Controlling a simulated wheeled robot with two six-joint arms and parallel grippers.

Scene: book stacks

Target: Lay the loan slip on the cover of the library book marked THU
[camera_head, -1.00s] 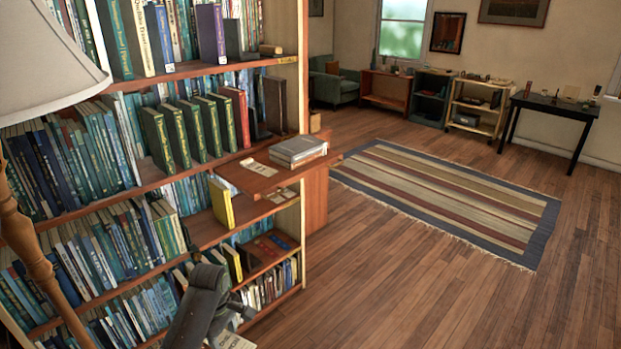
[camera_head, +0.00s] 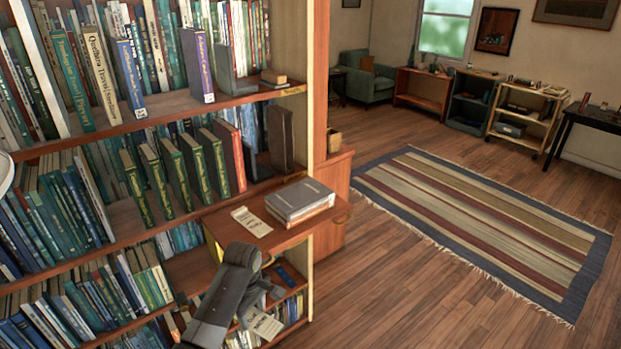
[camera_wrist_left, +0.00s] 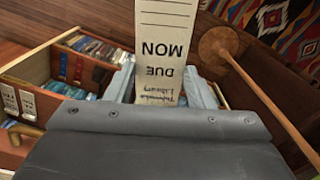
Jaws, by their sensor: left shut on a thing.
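My left gripper (camera_head: 270,292) is in front of the lower bookshelf. It is shut on a cream loan slip (camera_head: 264,326), which hangs below the fingers and clear of the shelves. In the left wrist view the slip (camera_wrist_left: 165,45) reads "DUE MON" and "Library", upside down, between the fingers (camera_wrist_left: 162,92). No library book marked THU can be read. A red book and a blue book (camera_head: 289,272) lie on a low shelf, partly behind the gripper. In the left wrist view, red and blue spines (camera_wrist_left: 70,68) carry small pale labels too small to read. My right gripper is out of view.
A wooden ledge (camera_head: 328,217) juts out above the gripper. It bears a grey book (camera_head: 300,202) and a printed paper (camera_head: 251,222). Upright books crowd the bookcase. The floor to the right is clear around a striped rug (camera_head: 480,220).

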